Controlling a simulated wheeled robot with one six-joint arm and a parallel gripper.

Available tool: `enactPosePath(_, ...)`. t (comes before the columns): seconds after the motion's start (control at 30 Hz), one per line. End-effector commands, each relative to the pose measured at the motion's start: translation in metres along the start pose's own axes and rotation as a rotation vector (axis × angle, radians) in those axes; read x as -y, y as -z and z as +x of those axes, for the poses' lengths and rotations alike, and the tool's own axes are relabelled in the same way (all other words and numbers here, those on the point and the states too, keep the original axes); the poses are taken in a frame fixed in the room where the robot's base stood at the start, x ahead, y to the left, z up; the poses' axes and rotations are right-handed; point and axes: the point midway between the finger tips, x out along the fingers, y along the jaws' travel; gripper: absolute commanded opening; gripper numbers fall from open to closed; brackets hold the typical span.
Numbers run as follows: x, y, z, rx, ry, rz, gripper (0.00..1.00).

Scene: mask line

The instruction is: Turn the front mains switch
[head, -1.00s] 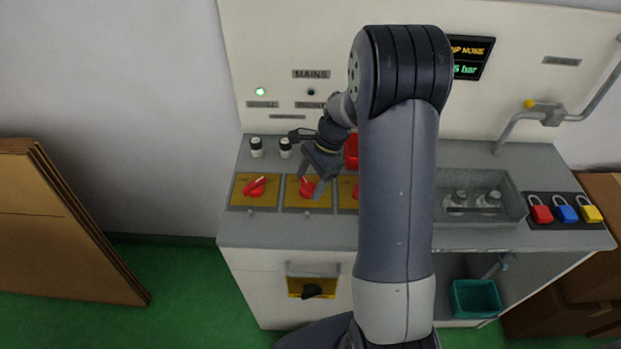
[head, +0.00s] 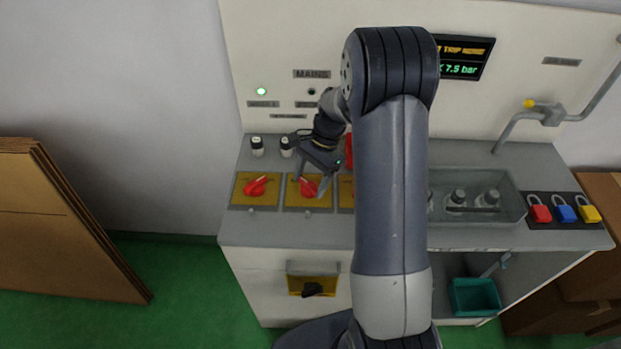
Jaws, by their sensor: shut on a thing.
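The front mains switch appears to be the black rotary handle (head: 312,289) on a yellow plate (head: 296,281), set in the cabinet's front face below the worktop. Nothing of mine touches it. Three yellow plates with red rotary knobs lie on the worktop; the left knob (head: 256,186) is clear. My gripper (head: 313,186) points down over the middle plate, its fingers on either side of the middle red knob (head: 307,189), shut on it. The third plate (head: 346,193) is mostly hidden behind my arm.
A grey tray (head: 475,233) sits right of my arm, beside red (head: 541,214), blue (head: 566,214) and yellow padlocks (head: 589,214). Cardboard sheets (head: 60,220) lean at left. Floor before the cabinet's left is clear.

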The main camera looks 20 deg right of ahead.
Motion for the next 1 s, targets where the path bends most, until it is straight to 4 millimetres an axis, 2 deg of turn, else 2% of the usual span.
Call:
enactPosePath(0.03,0.0,0.0,0.0,-0.001,0.0,-0.003,0.67)
enactPosePath(0.3,0.0,0.0,0.0,-0.001,0.0,-0.002,0.87)
enactPosePath(0.57,0.0,0.0,-0.003,-0.001,0.002,-0.001,0.87)
enactPosePath(0.77,0.001,0.001,-0.03,-0.004,0.005,-0.002,0.87)
enactPosePath(1.0,0.001,0.001,-0.079,-0.004,0.004,-0.002,0.87)
